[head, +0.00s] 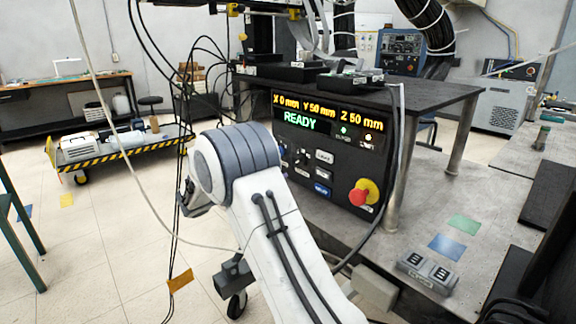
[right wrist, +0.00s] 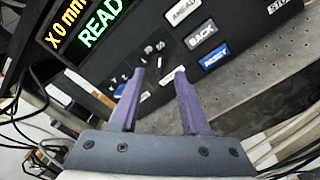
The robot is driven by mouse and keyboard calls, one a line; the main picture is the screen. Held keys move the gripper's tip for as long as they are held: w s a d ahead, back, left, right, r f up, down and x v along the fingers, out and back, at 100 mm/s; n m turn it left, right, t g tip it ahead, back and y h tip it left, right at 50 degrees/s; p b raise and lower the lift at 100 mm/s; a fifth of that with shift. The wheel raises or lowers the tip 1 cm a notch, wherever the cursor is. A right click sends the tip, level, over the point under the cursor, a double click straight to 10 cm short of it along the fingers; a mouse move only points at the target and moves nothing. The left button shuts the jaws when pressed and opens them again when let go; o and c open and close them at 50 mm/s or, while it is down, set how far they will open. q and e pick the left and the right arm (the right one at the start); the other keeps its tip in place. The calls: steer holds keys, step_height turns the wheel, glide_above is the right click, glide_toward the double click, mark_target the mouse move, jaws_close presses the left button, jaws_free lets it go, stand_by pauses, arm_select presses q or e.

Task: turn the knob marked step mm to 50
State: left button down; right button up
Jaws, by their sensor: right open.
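The control panel (head: 325,150) is a dark box whose display (head: 325,112) reads X 0 mm, Y 50 mm, Z 50 mm and READY. The right wrist view shows small pale marks (right wrist: 153,47) on its face, too small to read. A small white mark (right wrist: 166,79) shows between my finger tips, perhaps the knob's pointer; the knob's setting cannot be told. My right gripper (right wrist: 158,73) is open, with its two purple fingers apart in front of the panel face. In the head view my right arm hides part of the panel's left side. My left gripper is out of view.
The AHEAD (right wrist: 182,11), BACK (right wrist: 200,34) and RESET (right wrist: 214,58) buttons sit close to my fingers. A red stop button (head: 360,196) is at the panel's lower right. A table leg (head: 402,160) stands right of the panel. A pale cable hangs in front.

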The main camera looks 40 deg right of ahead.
steer(key=shift+s+a, duration=0.15)
steer(key=shift+a, duration=1.5)
steer(key=s+a+f+m+g+y, duration=0.1)
steer(key=s+a+f+y, duration=0.4)
steer(key=s+a, duration=0.6)
steer(key=s+a+f+m+y, duration=0.1)
steer(key=s+a+f+y, duration=0.1)
steer(key=s+a+y, duration=0.75)
steer(key=s+a+f+g+y, duration=0.1)
steer(key=s+a+f+y, duration=0.3)
steer(key=s+a, duration=0.8)
step_height(320, 180, up, 21)
steer(key=s+p, duration=0.1)
steer(key=p, duration=2)
steer(key=shift+s+d+f+m, duration=0.2)
steer(key=shift+s+d+m, duration=0.05)
steer(key=shift+m, duration=0.05)
steer(key=shift+y, duration=0.25)
